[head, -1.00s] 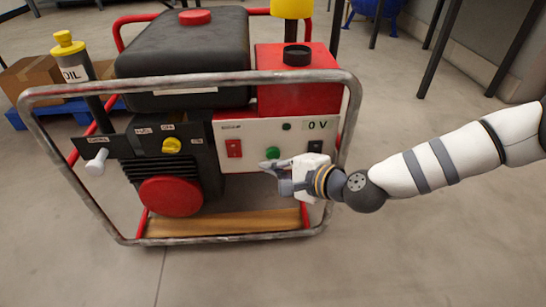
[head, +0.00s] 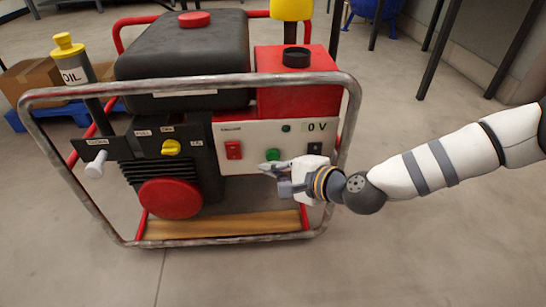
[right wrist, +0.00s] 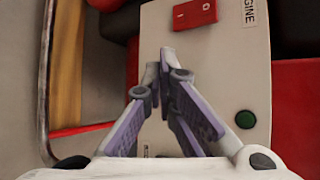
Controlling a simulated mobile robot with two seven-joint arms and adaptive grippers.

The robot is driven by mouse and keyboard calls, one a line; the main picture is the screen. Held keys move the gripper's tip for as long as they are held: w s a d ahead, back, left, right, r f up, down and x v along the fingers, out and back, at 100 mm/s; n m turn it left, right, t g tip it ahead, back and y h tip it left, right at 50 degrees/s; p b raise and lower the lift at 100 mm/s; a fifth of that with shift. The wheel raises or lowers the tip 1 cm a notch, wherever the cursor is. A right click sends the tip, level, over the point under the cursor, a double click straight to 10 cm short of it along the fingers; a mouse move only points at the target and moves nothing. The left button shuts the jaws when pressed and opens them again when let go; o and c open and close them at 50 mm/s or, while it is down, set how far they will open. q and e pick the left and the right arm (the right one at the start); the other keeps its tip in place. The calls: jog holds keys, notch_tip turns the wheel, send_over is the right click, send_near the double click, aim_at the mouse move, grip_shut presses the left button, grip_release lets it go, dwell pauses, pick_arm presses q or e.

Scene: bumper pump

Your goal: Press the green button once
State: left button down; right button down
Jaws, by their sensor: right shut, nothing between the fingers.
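The green button (head: 273,155) is on the white front panel (head: 255,133) of the red and black machine, between a red switch and a black switch. My right gripper (head: 268,167) is shut and empty, its fingertips just below and left of the button in the head view. I cannot tell whether they touch the panel. In the right wrist view the closed fingers (right wrist: 167,52) point over the panel, and the button seems hidden behind them. A round green piece (right wrist: 245,118) right of the fingers appears to be the panel's small lamp. My left gripper is not in view.
The red switch (head: 233,150) is left of the button, the black switch (head: 314,148) right of it. The display (head: 317,126) reads 0 V. A grey tube frame (head: 352,110) surrounds the machine, with its top bar above the panel. The floor in front is clear.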

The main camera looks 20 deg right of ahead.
jog(key=shift+w, duration=0.15)
jog(key=shift+w+d, duration=0.1)
jog(key=shift+w, duration=0.2)
jog(key=shift+w+d+b, duration=0.15)
jog(key=shift+w+b, duration=0.2)
jog(key=shift+w, duration=0.15)
dwell(0.8)
dwell(0.3)
jog(key=shift+s+a+p, duration=0.25)
jog(key=shift+s+p, duration=0.15)
jog(key=shift+s, duration=0.5)
jog(key=s+p, duration=0.1)
jog(key=s, duration=0.1)
jog(key=s+a, duration=0.1)
jog(key=s, duration=0.2)
jog(key=shift+a+p, duration=0.2)
jog(key=shift+p, duration=0.2)
